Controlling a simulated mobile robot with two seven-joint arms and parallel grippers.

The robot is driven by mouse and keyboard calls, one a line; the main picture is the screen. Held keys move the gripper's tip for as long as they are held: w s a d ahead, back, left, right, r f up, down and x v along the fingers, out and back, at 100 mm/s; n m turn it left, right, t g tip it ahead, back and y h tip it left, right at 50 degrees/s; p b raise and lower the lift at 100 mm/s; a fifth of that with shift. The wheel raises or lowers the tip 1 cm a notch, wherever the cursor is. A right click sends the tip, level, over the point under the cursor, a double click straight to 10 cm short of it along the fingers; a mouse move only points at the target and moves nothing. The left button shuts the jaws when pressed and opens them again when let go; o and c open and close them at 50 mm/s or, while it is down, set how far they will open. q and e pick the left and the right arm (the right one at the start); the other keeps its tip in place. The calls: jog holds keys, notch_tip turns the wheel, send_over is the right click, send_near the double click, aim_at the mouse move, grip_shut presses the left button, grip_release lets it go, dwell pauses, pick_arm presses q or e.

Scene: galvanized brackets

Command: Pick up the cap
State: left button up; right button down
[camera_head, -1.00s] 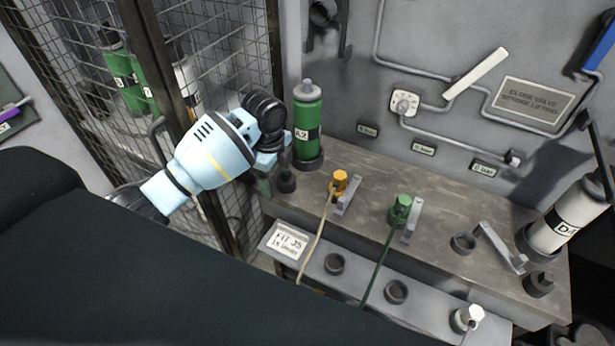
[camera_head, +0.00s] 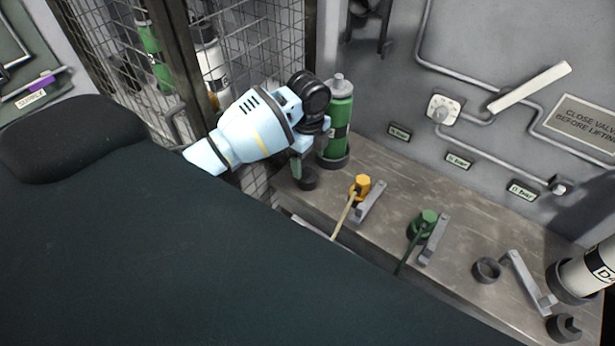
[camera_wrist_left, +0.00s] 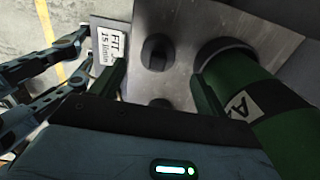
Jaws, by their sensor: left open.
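A dark round cap (camera_head: 307,180) stands on the bench in front of the green cylinder (camera_head: 340,125). In the left wrist view the cap (camera_wrist_left: 156,52) shows ahead of the jaws, with the green cylinder (camera_wrist_left: 255,100) to its right. My left gripper (camera_head: 296,165) is just above and beside the cap in the head view, partly hidden by its own wrist. In the left wrist view its two fingers (camera_wrist_left: 160,88) are apart, with nothing held between them. A second dark cap-like piece (camera_head: 564,328) sits at the bench's right end. My right gripper is not in view.
A mesh cage (camera_head: 250,40) stands at left. A small labelled plate (camera_wrist_left: 106,45) lies left of the cap in the wrist view.

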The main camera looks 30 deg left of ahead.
aim_at(307, 169)
pick_arm(q)
jog(key=f, duration=0.5)
jog(key=shift+s+a, duration=0.1)
jog(key=shift+s, duration=0.1)
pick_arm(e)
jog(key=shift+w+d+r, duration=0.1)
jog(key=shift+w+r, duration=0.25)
pick_arm(q)
jog(key=shift+c, duration=0.2)
jog(key=c, duration=1)
jog(key=shift+r, duration=0.15)
notch_tip(307, 169, up, 4)
jog(key=shift+s+f, duration=0.15)
jog(key=shift+f, duration=0.1)
jog(key=s+d, duration=0.1)
jog(key=s, duration=0.4)
jog(key=s+d+r, duration=0.1)
jog(key=s, duration=0.4)
jog(key=s+d, duration=0.1)
jog(key=s, duration=0.4)
jog(key=shift+s+d+r, duration=0.15)
jog(key=shift+d, duration=0.2)
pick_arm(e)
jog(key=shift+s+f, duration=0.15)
